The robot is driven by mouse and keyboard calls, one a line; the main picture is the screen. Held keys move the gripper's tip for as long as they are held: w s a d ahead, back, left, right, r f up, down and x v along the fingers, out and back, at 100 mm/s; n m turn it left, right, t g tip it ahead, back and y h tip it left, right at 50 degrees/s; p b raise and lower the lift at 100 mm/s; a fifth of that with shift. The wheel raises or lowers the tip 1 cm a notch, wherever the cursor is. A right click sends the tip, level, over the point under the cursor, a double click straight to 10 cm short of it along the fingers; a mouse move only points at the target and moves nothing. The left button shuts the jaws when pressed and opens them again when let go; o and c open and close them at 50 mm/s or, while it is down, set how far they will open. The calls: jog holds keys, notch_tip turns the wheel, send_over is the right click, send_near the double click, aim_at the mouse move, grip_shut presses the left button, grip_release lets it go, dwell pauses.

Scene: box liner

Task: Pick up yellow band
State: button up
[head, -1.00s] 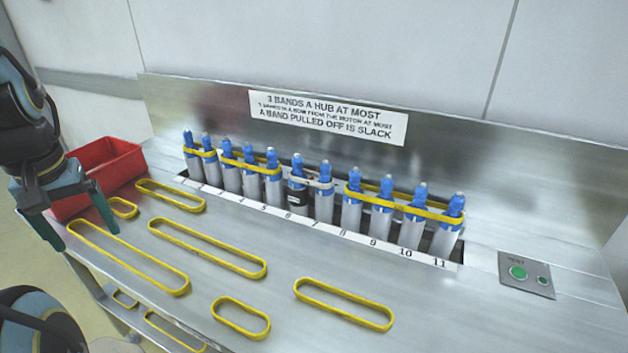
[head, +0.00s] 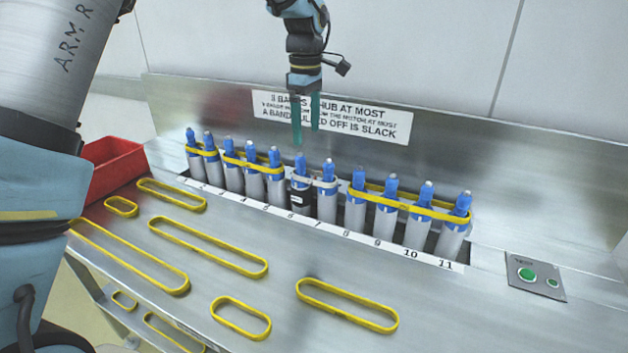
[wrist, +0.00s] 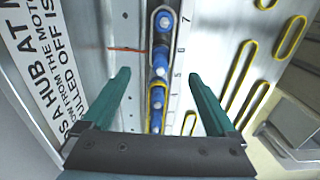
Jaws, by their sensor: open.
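My gripper (head: 306,135) is open and empty, pointing down above the row of blue-topped hubs, near the black motor hub (head: 300,197) by number 6. Several loose yellow bands lie flat on the bench: a long one (head: 262,272), a front one (head: 347,323), a small one (head: 240,334), and others at left. Other yellow bands are around hubs: one at the left end (head: 202,152), one around hubs near 3 to 5 (head: 252,166), one around 8 to 11 (head: 425,211). In the wrist view, a yellow band (wrist: 149,108) around hubs shows between the open fingers.
A pale grey band (head: 325,184) is around the hubs near 6 and 7. A red bin (head: 112,165) stands at the far left. A steel back panel with a sign (head: 350,125) rises behind the hubs. A green-button panel (head: 535,275) is at right.

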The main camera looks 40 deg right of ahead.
notch_tip(320, 180, down, 11)
jog(key=s+p, duration=0.1)
jog(key=p, duration=0.2)
jog(key=shift+s+d+r, duration=0.15)
jog(key=shift+s+d, duration=0.1)
jog(key=shift+d, duration=0.05)
jog(key=shift+c, duration=0.4)
jog(key=c, duration=1.3)
